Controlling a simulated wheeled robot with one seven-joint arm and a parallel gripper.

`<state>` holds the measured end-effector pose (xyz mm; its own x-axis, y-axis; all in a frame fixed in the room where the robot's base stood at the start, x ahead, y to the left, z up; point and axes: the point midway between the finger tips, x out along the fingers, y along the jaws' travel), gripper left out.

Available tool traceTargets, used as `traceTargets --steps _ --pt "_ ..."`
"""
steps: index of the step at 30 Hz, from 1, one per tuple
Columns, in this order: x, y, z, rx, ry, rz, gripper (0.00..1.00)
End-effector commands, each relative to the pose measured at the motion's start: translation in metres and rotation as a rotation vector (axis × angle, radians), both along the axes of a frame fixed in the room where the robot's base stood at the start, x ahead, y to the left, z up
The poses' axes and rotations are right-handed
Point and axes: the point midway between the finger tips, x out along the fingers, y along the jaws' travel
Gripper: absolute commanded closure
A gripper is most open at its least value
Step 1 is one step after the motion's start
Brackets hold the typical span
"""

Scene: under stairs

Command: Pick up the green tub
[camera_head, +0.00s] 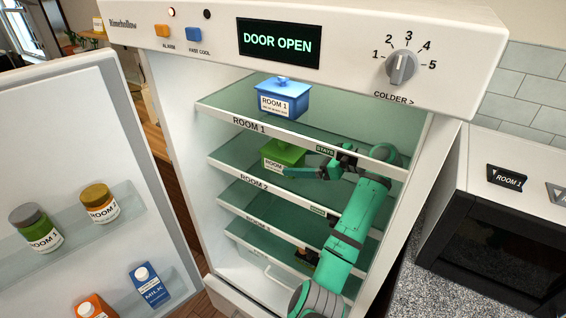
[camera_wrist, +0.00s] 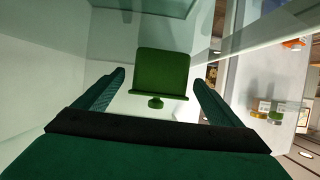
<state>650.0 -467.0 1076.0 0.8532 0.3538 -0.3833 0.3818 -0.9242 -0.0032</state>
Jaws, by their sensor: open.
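The green tub (camera_head: 281,157) stands on the fridge shelf below the one labelled ROOM 1. It has a lid with a knob and a white label on its front. My gripper (camera_head: 303,172) reaches into the fridge from the right, with its fingers at the tub's right side in the head view. In the wrist view the green tub (camera_wrist: 162,76) is ahead, framed between the two open fingers (camera_wrist: 160,85), with its knob towards the bottom of the picture. The fingers are open and nothing is held. Contact between fingers and tub cannot be told.
A blue tub (camera_head: 283,98) stands on the shelf above. The open fridge door (camera_head: 75,140) at the left holds jars and cartons. A small dark object (camera_head: 305,257) sits low in the fridge. A black-fronted white appliance (camera_head: 500,240) stands at the right.

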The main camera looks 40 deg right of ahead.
Motion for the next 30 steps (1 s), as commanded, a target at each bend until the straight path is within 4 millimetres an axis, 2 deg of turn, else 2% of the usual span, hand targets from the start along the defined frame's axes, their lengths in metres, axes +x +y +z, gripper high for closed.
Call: traceTargets --steps 8,16,24,26,30 --pt "0.02 0.01 -0.009 0.0 0.0 0.002 0.11" --pt "0.051 0.023 -0.023 -0.001 0.0 0.003 0.11" --pt "0.056 0.024 -0.025 -0.003 -0.002 0.0 0.11" --pt "0.056 0.024 -0.025 -0.003 -0.002 0.0 0.23" --pt "0.056 0.024 -0.025 -0.003 -0.002 0.0 0.56"
